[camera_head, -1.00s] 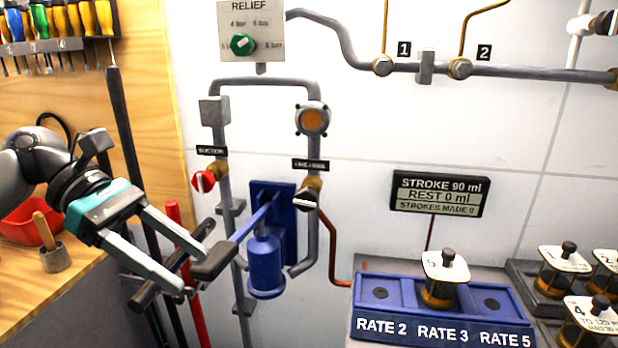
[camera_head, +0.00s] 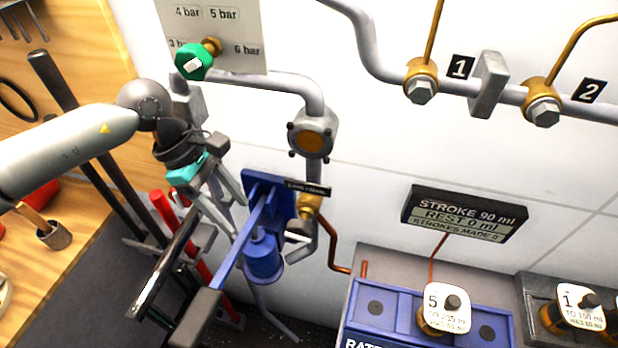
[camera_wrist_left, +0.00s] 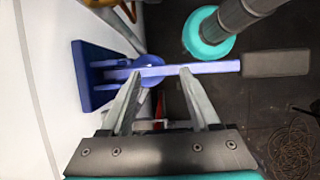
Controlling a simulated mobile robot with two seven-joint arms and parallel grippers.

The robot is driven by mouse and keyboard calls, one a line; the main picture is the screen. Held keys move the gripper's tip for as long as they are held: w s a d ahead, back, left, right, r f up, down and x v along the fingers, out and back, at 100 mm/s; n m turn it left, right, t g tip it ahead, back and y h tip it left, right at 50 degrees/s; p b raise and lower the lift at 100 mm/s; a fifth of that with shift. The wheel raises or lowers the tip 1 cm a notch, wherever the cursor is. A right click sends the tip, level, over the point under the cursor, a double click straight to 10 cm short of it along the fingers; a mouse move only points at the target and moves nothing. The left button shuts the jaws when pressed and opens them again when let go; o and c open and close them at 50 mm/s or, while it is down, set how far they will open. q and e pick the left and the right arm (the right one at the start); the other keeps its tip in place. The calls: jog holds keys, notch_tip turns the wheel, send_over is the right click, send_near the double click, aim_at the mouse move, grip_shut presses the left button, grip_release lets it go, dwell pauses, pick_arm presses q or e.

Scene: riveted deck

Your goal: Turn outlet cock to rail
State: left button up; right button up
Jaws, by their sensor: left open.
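The outlet cock (camera_head: 307,212) is a brass body with a dark handle, low on the right pipe under a small black label too small to read surely. Its handle points down and to the left. My left gripper (camera_head: 240,218) is open and empty, left of the cock and near the blue pump (camera_head: 264,256), apart from the cock. In the left wrist view the open fingers (camera_wrist_left: 160,78) point toward the pump's blue lever (camera_wrist_left: 205,68), which crosses behind or between their tips; I cannot tell which. The cock is not clear there. My right gripper is not in view.
The pump lever's dark grip (camera_head: 195,318) sticks out toward the front. A green relief knob (camera_head: 194,63) is above my left wrist. A stroke display (camera_head: 465,213) hangs right of the cock, above the blue rate block (camera_head: 400,292). The wall between cock and display is clear.

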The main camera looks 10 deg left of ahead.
aim_at(298, 224)
pick_arm(q)
jog(key=shift+w+d, duration=0.1)
jog(key=shift+d, duration=0.2)
jog(key=d+p, duration=0.1)
jog(key=d, duration=0.3)
jog(key=d+p, duration=0.1)
jog(key=d, duration=0.2)
jog(key=d+p, duration=0.1)
jog(key=d, duration=0.3)
jog(key=shift+s+d+r, duration=0.1)
jog(key=shift+s+d, duration=0.25)
jog(key=shift+d+f+p, duration=0.1)
jog(key=shift+f+p, duration=0.3)
jog(key=shift+f, duration=0.2)
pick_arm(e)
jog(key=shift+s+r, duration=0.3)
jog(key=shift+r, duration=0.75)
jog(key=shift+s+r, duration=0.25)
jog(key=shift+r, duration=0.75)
pick_arm(q)
grip_shut()
